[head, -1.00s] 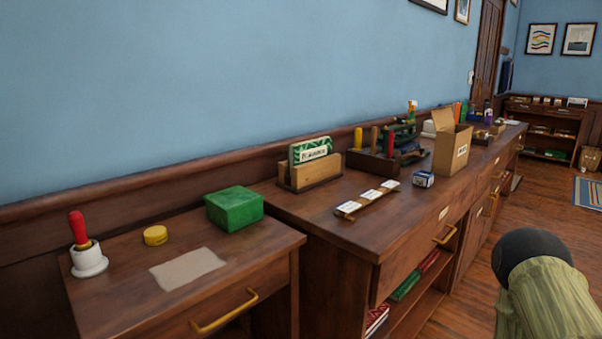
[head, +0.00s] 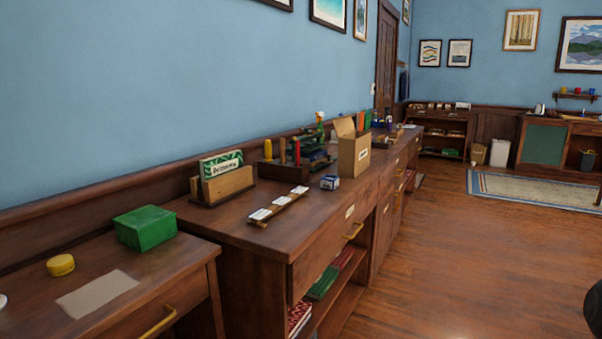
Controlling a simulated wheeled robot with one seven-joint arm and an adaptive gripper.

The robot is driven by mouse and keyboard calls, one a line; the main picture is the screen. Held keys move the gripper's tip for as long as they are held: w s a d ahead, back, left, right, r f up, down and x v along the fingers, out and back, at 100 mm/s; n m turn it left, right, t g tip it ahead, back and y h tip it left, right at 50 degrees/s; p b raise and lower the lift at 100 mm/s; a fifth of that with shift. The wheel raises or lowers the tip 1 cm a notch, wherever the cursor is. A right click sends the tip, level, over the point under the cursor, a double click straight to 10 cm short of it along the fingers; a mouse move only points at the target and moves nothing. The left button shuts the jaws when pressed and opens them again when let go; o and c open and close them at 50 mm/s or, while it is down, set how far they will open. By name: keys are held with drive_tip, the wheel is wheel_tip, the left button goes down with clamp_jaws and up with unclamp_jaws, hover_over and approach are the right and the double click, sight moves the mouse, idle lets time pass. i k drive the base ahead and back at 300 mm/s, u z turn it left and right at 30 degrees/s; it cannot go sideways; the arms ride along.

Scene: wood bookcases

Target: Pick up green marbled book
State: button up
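A green book (head: 322,283) lies on the open shelf under the long wooden counter, between red books. It is partly hidden by the cabinet's side and the shelf opening, and it is too small to tell for sure whether its cover is marbled. Red books show beside it, a red one (head: 343,257) farther back and a red patterned one (head: 299,315) nearer. My gripper is not in view; only a dark rounded part of my arm shows at the right edge.
A green box (head: 145,228), a yellow tin (head: 61,265) and a paper sheet (head: 97,294) lie on the low desk. The counter (head: 235,222) holds a card holder (head: 221,185) and a cardboard box (head: 354,152). The wooden floor (head: 450,270) on the right is clear.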

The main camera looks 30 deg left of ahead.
sight(209, 167)
drive_tip(key=z, duration=0.85)
drive_tip(key=i, duration=0.95)
drive_tip(key=u, duration=3.15)
